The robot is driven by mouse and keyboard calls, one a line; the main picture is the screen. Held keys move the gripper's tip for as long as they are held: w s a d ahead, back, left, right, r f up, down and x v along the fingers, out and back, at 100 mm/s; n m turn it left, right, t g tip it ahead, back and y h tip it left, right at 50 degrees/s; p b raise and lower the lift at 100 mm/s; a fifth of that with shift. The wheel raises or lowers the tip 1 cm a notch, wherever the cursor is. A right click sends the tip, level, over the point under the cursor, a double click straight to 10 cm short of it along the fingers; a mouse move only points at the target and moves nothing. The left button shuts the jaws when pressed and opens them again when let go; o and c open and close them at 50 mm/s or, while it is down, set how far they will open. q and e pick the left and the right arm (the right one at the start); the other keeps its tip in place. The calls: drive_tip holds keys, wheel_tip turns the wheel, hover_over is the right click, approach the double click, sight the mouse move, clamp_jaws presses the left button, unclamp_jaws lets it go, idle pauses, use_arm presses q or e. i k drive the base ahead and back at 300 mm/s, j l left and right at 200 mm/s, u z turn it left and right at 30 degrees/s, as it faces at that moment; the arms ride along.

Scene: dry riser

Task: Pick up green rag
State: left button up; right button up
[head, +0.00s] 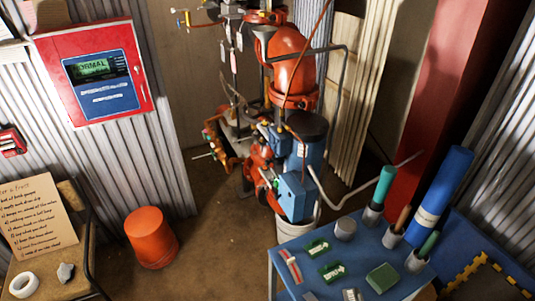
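A small green folded block (382,278), which looks like the green rag, lies near the front of the blue table (290,252) at the lower right of the head view. Nothing covers its top. Two flat green pieces with white arrows, one farther back (318,247) and one nearer (333,271), lie to its left and are apart from it. Neither of my grippers is in view.
Upright cylinders, one with a teal top (384,184), and a tall blue roll (440,198) crowd the table's right side. A grey round can (345,228) stands behind the rag. An orange bucket (151,238) sits on the floor. Red valve machinery (290,62) stands behind the table.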

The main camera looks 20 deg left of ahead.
sight(383, 276)
drive_tip(key=j+z, duration=0.5)
drive_tip(key=j, duration=0.65)
drive_tip(key=i+j+z, duration=0.15)
drive_tip(key=j, duration=0.2)
drive_tip(key=i+j+z, duration=0.15)
drive_tip(key=j, duration=0.2)
drive_tip(key=i+j+z, duration=0.15)
drive_tip(key=j, duration=0.25)
drive_tip(key=j+z, duration=0.2)
drive_tip(key=j, duration=0.15)
